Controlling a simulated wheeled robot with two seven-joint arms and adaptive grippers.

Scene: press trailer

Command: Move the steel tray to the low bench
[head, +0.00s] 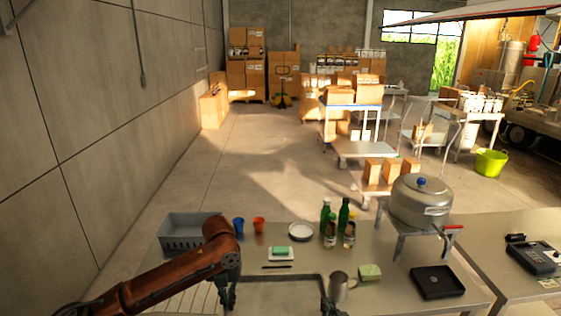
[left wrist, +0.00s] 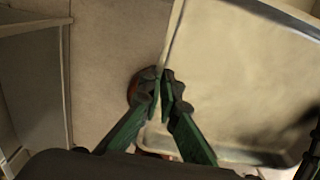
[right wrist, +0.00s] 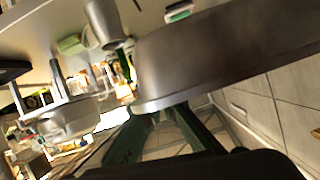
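The steel tray (head: 283,292) is at the bottom middle of the head view, near the front of the metal table (head: 375,250); its near part is cut off. My left gripper (head: 228,296) is at its left rim; the left wrist view shows these fingers (left wrist: 165,82) closed together on the rim. My right gripper (head: 327,304) is at its right rim. In the right wrist view the fingers (right wrist: 158,112) converge on the rim, their tips partly hidden by the tray's dark side (right wrist: 215,60). I see no clearly identifiable low bench.
A steel mug (head: 340,287) stands close to the tray's right side. A sponge (head: 369,272), black tray (head: 437,282), bottles (head: 344,217), cups (head: 258,225), a grey bin (head: 185,232) and a large pot (head: 420,200) surround it. Another table with a card terminal (head: 535,257) is at right.

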